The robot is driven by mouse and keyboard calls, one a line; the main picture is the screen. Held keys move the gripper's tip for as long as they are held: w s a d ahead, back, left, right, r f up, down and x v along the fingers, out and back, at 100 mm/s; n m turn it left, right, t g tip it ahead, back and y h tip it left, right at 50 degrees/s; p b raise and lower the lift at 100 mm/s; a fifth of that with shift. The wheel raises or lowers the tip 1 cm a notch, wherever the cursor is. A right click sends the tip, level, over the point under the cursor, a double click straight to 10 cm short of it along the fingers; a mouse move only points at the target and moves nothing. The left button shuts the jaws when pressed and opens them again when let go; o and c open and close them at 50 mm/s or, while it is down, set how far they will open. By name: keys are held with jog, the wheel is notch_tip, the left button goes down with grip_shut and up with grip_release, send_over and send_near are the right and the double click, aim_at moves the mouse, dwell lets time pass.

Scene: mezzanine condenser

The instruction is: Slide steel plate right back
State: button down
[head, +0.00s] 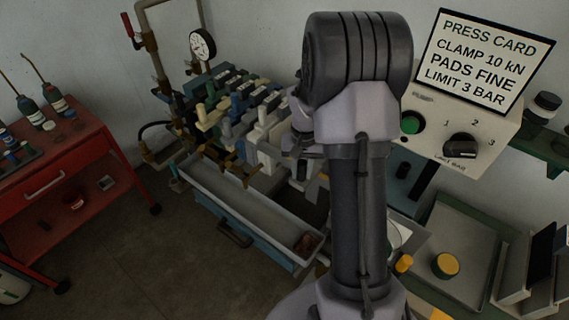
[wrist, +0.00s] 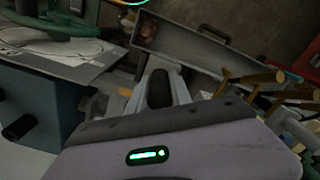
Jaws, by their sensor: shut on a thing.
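In the wrist view my gripper (wrist: 158,82) is shut on a dark rounded handle (wrist: 159,92), with a pale finger on each side of it. What the handle belongs to is hidden behind the gripper body. A row of upright press plates (head: 238,112) with blue, cream and white grips stands left of my arm. I cannot tell which one is the right steel plate; it may be behind my arm.
A long grey trough (head: 245,205) runs below the plates, with a brown lump (head: 307,244) at its near end. A red cart (head: 55,180) stands left, and a control box (head: 455,135) right. A grey tray (head: 465,230) holds a yellow-topped jar (head: 445,265). Floor left of the trough is clear.

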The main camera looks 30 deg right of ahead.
jog(key=shift+s+d, duration=0.3)
jog(key=shift+s, duration=0.45)
jog(key=shift+s+d, duration=0.25)
jog(key=shift+s, duration=0.45)
jog(key=c, duration=1.2)
grip_release()
jog(key=shift+o, duration=0.2)
jog(key=shift+r, duration=0.1)
notch_tip(320, 180, up, 17)
jog(key=p, duration=0.2)
jog(key=shift+r+p, duration=0.15)
jog(key=shift+p, duration=0.15)
